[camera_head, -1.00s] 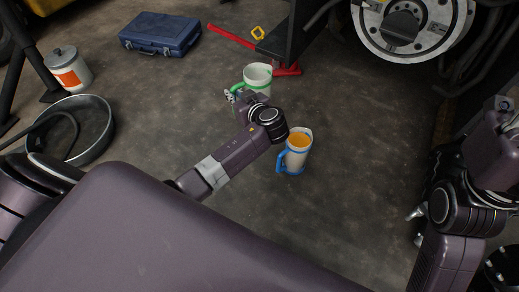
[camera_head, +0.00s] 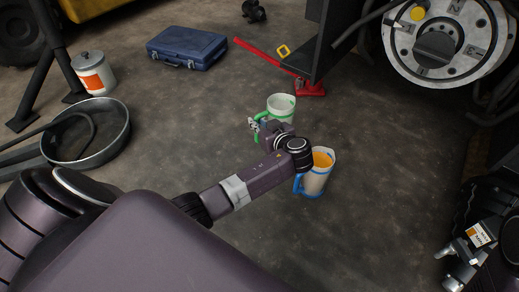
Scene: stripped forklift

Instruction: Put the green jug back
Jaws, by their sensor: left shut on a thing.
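The green jug (camera_head: 281,107) is a whitish jug with a green rim and green handle, near the middle of the camera_head view. My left gripper (camera_head: 255,125) is shut on the green jug at its handle side. The jug looks upright and empty inside. My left wrist hides its lower part, so I cannot tell whether its base touches the floor. My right gripper (camera_head: 446,266) is at the lower right edge, far from the jug, with its fingers apart and nothing between them.
A blue-handled jug with orange contents (camera_head: 318,180) stands close beside my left wrist. A red jack (camera_head: 310,88) lies behind the green jug. A blue case (camera_head: 187,48), white canister (camera_head: 93,72) and round pan (camera_head: 118,140) stand left. Floor right of the jugs is clear.

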